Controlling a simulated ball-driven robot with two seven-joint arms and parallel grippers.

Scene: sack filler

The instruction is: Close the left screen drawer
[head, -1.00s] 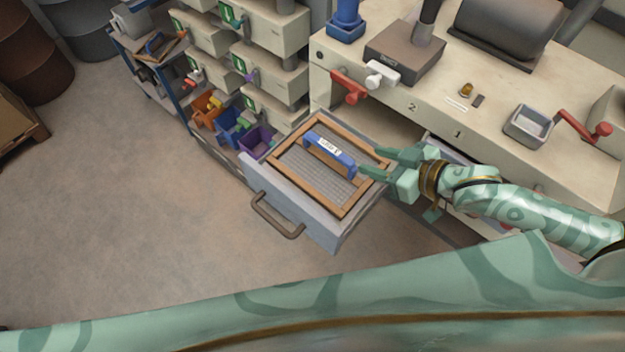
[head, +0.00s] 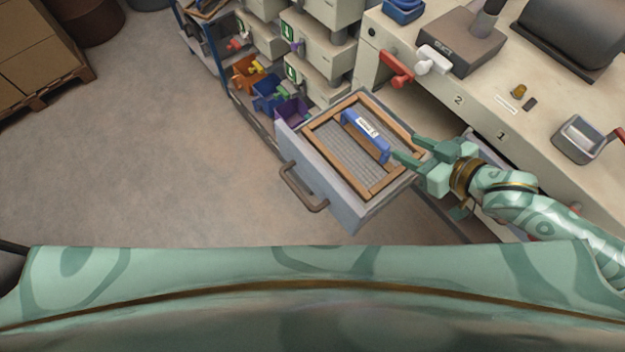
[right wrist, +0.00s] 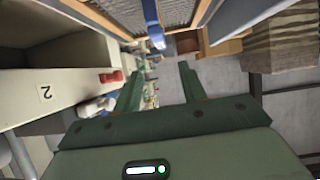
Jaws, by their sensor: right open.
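The left screen drawer (head: 335,187) is pulled out from the cream bench, with a dark bar handle (head: 301,188) on its front. A wood-framed mesh screen (head: 345,155) with a blue labelled grip (head: 366,137) lies in it. My right gripper (head: 405,147) is open and empty at the drawer's right side, its fingertips close to the end of the blue grip; whether they touch, I cannot tell. In the right wrist view, the open fingers (right wrist: 160,72) show below the screen frame and blue grip (right wrist: 153,22). My left gripper is not in view.
A red lever (head: 397,68) and a white lever (head: 434,59) stick out from the bench above the drawer. Another drawer (head: 478,150) is partly hidden behind my right arm. Coloured bins (head: 268,95) stand beyond the drawer. The floor in front is clear.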

